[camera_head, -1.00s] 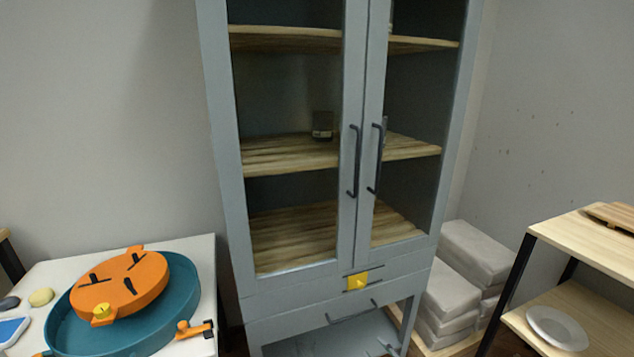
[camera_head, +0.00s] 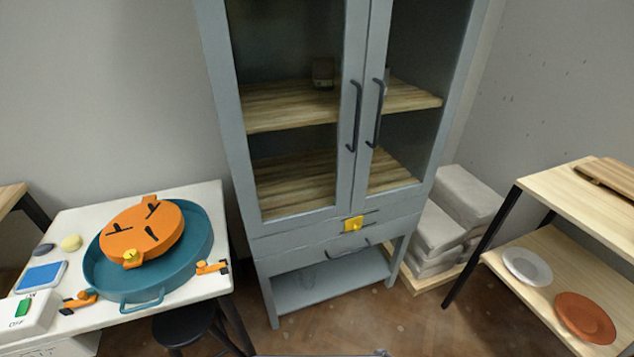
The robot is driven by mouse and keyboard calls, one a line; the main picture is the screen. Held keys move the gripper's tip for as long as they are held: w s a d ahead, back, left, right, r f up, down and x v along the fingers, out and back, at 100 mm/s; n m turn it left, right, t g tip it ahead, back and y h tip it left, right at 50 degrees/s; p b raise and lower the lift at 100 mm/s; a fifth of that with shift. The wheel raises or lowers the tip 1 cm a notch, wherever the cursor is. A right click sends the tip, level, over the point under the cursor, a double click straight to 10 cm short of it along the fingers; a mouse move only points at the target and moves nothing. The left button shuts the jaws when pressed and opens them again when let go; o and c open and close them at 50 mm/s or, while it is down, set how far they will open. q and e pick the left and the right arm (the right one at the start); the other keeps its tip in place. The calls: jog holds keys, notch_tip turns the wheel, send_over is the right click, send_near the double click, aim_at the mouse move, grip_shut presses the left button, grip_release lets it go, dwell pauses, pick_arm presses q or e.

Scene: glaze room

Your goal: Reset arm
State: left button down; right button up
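Neither of my grippers shows clearly in the head view, so whether they are open or shut is hidden. A grey-blue cabinet (camera_head: 292,226) stands in the middle against the wall, with both glazed doors shut and dark upright handles. A small dark jar (camera_head: 323,72) stands on a wooden shelf behind the left door. A yellow piece (camera_head: 353,223) sits on the cabinet front below the doors. On the left, a white table (camera_head: 190,308) bears a teal basin (camera_head: 200,243) with an orange round piece (camera_head: 140,230) on it.
A black stool (camera_head: 185,327) stands under the white table's front. Grey stacked bags (camera_head: 440,228) lie right of the cabinet. A wooden rack (camera_head: 555,187) at the right holds a white plate (camera_head: 527,266) and a terracotta plate (camera_head: 585,317). Brown floor before the cabinet is clear.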

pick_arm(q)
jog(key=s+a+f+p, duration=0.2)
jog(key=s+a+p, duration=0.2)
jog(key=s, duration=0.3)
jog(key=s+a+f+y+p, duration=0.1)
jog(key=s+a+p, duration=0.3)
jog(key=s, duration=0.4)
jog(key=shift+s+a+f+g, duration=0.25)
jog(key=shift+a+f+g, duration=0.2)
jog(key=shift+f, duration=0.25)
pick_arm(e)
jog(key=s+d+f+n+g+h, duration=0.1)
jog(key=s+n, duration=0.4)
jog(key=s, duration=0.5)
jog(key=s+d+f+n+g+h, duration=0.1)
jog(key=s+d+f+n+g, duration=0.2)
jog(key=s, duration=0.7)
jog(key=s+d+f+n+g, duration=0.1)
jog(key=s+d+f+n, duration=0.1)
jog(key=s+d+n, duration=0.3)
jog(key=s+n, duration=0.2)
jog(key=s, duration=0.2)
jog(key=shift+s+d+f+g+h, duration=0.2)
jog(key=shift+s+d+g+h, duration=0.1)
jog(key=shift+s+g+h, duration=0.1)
